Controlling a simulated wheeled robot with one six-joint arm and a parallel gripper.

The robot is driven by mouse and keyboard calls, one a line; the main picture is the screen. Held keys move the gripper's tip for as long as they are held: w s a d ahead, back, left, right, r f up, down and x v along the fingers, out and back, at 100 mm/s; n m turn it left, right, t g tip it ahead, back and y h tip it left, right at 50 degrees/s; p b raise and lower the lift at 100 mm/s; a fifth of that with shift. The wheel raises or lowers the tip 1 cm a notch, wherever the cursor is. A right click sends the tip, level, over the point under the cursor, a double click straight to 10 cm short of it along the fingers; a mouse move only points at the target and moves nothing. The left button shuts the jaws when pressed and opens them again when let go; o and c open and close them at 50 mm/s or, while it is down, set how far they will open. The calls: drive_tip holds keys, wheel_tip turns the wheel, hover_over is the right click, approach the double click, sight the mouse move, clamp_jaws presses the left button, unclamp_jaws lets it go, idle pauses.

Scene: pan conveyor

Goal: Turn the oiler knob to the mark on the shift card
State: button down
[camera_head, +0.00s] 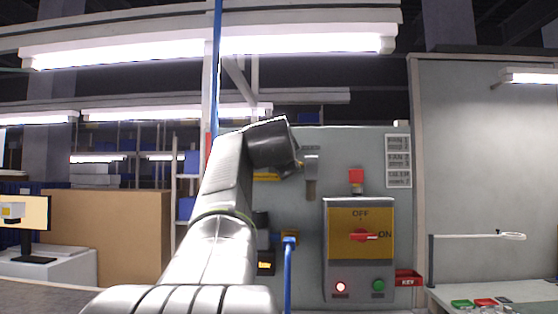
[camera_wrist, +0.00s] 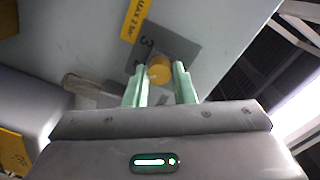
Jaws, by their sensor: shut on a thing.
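The oiler knob (camera_wrist: 159,70) is a round orange-yellow knob on a dark grey plate (camera_wrist: 181,45) in the wrist view. A printed 3 shows beside it on the plate; the other marks are partly hidden. My gripper (camera_wrist: 161,78) has its two pale green fingers on either side of the knob and is shut on it. In the head view my arm hides the knob and most of the gripper. A white card with rows of dark text (camera_head: 398,160), perhaps the shift card, hangs on the grey wall panel. Its text is too small to read surely.
A yellow MAX 2 bar label (camera_wrist: 136,18) is beside the plate. Right of my arm stands a switch box (camera_head: 361,291) with a red OFF/ON handle (camera_head: 363,236), lamps and a red button (camera_head: 356,178) above. A blue pipe (camera_head: 288,270) and red KEY box (camera_head: 408,278) are near.

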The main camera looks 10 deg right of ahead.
idle(0.4)
drive_tip(key=c, duration=1.2)
unclamp_jaws()
drive_tip(key=b+v, duration=0.3)
drive_tip(key=v, duration=1)
drive_tip(key=shift+s, duration=0.4)
drive_tip(key=shift+a+f, duration=0.1)
drive_tip(key=shift+a, duration=0.05)
drive_tip(key=p+x, duration=0.3)
drive_tip(key=x, duration=1.1)
